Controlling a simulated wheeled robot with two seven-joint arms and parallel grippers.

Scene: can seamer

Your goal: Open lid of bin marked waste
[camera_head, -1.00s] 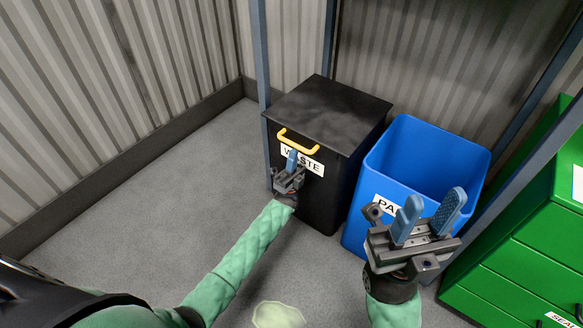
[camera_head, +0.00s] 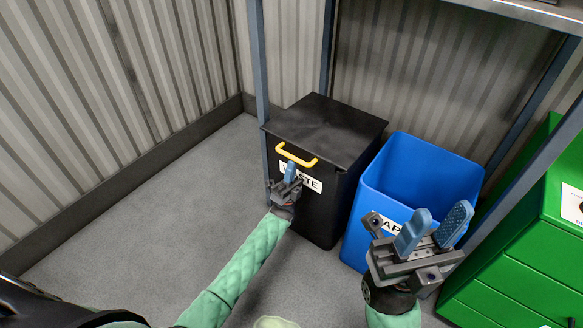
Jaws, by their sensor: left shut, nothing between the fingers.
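The black bin (camera_head: 318,203) with a white WASTE label (camera_head: 311,182) stands by the back wall. Its black lid (camera_head: 330,122) is closed and lies flat on top. A yellow handle (camera_head: 297,154) sits at the lid's front edge. My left gripper (camera_head: 290,172) is shut and empty, in front of the label and just below the handle. It hides part of the label; I cannot tell whether its fingertips touch the handle. My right gripper (camera_head: 434,231) is open and empty, fingers pointing up, in front of the blue bin.
A blue open-topped bin (camera_head: 405,175) with a partly hidden label stands right of the waste bin. A green drawer cabinet (camera_head: 530,240) is at the right. Blue-grey rack posts (camera_head: 258,70) frame the bins. The grey floor (camera_head: 170,205) at left is clear.

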